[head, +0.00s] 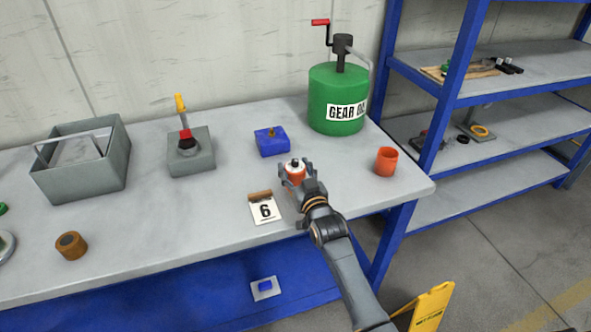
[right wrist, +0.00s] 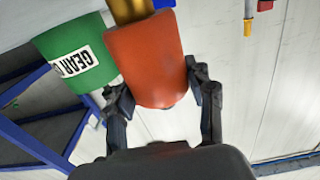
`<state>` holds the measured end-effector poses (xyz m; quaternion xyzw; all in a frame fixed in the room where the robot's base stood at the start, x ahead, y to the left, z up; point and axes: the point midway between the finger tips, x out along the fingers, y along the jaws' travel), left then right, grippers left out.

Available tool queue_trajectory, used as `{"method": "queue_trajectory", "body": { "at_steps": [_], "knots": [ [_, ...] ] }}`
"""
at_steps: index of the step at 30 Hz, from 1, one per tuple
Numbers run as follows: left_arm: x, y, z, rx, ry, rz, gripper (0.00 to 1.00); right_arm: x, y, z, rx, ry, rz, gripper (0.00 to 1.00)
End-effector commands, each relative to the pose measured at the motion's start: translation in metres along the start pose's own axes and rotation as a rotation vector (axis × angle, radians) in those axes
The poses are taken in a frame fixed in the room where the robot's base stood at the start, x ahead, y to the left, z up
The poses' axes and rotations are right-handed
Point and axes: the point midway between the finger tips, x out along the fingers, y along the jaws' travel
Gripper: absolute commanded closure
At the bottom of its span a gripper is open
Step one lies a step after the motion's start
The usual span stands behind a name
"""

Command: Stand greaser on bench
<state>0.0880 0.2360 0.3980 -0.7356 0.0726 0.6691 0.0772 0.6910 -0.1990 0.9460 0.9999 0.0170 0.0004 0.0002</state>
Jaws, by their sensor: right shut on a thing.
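The greaser (head: 294,177), an orange-red body with a pale and dark top, is in my right gripper (head: 301,173) over the front right part of the grey bench (head: 215,212). In the right wrist view the orange body (right wrist: 145,58) sits between the two fingers of the right gripper (right wrist: 160,92), with a brass-coloured part (right wrist: 130,10) beyond it. The fingers are shut on it. The hand hides its lower part, so I cannot tell whether it touches the bench. My left gripper is not in view.
A number 6 card (head: 264,209) lies left of the hand. A blue block (head: 271,141), a green gear oil drum (head: 337,100) and an orange cup (head: 386,162) stand around it.

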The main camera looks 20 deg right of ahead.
Motion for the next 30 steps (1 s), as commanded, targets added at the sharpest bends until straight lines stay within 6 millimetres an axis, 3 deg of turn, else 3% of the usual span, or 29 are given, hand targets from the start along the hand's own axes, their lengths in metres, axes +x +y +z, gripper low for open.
{"method": "queue_trajectory", "body": {
  "at_steps": [2,3,6,19,23,30],
  "knots": [
    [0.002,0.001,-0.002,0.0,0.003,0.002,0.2,0.0,0.0,0.002,0.0,0.002,0.0,0.94],
    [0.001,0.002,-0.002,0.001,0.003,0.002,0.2,0.0,0.0,0.003,0.0,0.0,0.0,0.42],
    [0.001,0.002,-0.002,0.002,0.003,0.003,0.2,0.0,0.0,0.002,0.0,0.0,0.0,0.24],
    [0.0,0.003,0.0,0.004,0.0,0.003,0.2,-0.004,0.0,0.0,0.0,0.0,0.0,0.24],
    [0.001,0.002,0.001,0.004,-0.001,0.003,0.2,-0.021,0.0,0.002,0.0,-0.002,0.0,0.24],
    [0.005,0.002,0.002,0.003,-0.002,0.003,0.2,-0.069,0.0,0.002,0.0,-0.002,0.0,0.24]
  ]
}}
